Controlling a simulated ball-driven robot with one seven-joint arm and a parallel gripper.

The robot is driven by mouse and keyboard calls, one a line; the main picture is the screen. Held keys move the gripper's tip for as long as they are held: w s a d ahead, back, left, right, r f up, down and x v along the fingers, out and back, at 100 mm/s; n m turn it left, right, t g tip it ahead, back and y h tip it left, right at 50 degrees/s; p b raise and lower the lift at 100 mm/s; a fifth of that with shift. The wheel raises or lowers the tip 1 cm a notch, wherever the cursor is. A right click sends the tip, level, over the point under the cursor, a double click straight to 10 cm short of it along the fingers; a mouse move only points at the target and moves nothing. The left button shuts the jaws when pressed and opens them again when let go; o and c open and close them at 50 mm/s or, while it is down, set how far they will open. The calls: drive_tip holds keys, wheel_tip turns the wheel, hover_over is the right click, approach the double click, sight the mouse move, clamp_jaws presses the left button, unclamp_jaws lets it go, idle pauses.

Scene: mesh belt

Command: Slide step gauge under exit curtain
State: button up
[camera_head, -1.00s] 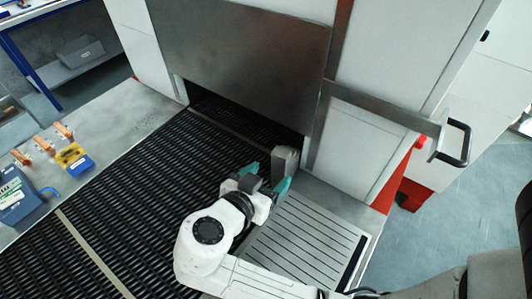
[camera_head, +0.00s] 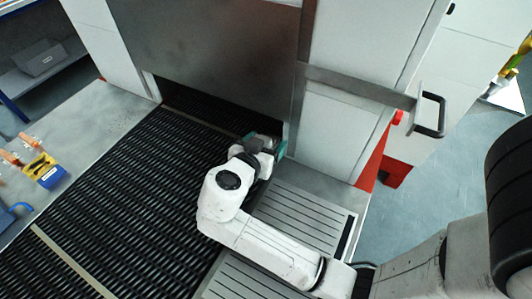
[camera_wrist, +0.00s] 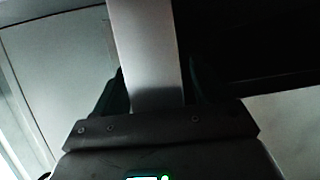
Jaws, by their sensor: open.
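The step gauge (camera_wrist: 150,55) is a plain light grey bar in the wrist view, running away from between my fingers. In the head view I cannot make it out clearly behind my gripper. My gripper (camera_head: 265,145) has teal fingertips and is open, with one finger on each side of the bar. It is low over the right side of the belt, just in front of the opening. The grey steel panel (camera_head: 215,55) hangs above this dark opening and appears to be the exit curtain. The black mesh belt (camera_head: 140,190) runs into the opening beneath it.
A slotted metal plate (camera_head: 305,215) lies right of the belt, partly under my arm. A yellow and blue box (camera_head: 43,170) sits on the left ledge. The belt's middle is clear.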

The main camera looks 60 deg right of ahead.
drive_tip(key=shift+d, duration=0.1)
clamp_jaws()
idle(0.7)
